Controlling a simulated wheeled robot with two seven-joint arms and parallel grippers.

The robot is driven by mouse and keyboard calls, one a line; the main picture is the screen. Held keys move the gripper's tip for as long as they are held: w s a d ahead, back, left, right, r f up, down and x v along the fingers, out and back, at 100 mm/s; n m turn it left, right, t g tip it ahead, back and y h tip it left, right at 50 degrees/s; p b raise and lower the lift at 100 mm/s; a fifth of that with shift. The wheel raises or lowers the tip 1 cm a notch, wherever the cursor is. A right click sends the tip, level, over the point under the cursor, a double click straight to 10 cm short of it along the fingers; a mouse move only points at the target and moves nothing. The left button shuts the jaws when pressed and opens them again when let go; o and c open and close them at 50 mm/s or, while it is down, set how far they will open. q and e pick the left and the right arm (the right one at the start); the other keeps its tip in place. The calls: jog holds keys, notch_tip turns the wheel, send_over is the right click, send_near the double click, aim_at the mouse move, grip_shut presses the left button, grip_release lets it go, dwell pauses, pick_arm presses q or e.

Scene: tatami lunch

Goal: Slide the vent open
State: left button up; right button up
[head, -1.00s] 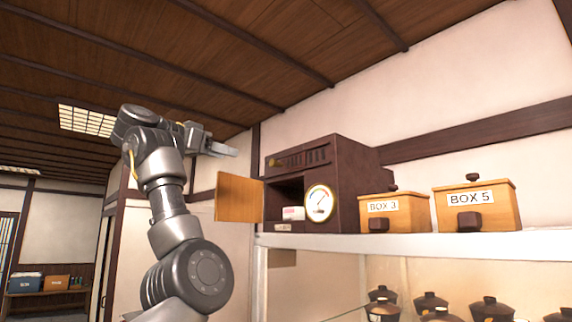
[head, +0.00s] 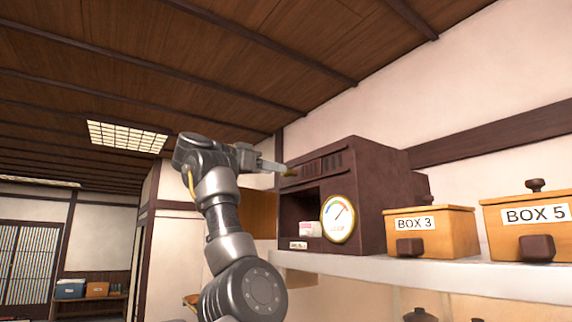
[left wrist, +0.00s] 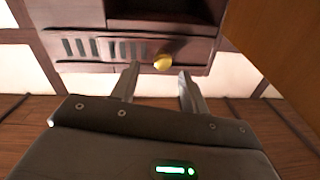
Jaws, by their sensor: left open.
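The vent (head: 322,165) is a row of several upright slots along the upper front of a dark wooden cabinet (head: 375,180). The slots also show in the left wrist view (left wrist: 105,48), where the picture is turned over. A round brass knob (left wrist: 162,61) sits at one end of the slots, the left end in the head view. My left gripper (left wrist: 158,78) is open and empty. Its two fingers point at the cabinet front, with the knob between their lines and just past the tips. I see no contact. My right gripper is not in view.
The cabinet's wooden door (head: 258,215) stands open at its left, partly behind my arm. The compartment below the vent holds a small white item (head: 308,229). A round gauge (head: 338,219) is beside it. BOX 3 (head: 430,235) and BOX 5 (head: 530,230) stand right on the shelf (head: 400,270).

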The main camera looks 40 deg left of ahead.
aim_at(299, 170)
pick_arm(q)
jog(key=p+x, duration=0.2)
jog(key=x, duration=0.2)
jog(key=shift+w+a+r+p, duration=0.1)
jog(key=shift+w+p, duration=0.2)
jog(key=shift+w, duration=0.45)
grip_shut()
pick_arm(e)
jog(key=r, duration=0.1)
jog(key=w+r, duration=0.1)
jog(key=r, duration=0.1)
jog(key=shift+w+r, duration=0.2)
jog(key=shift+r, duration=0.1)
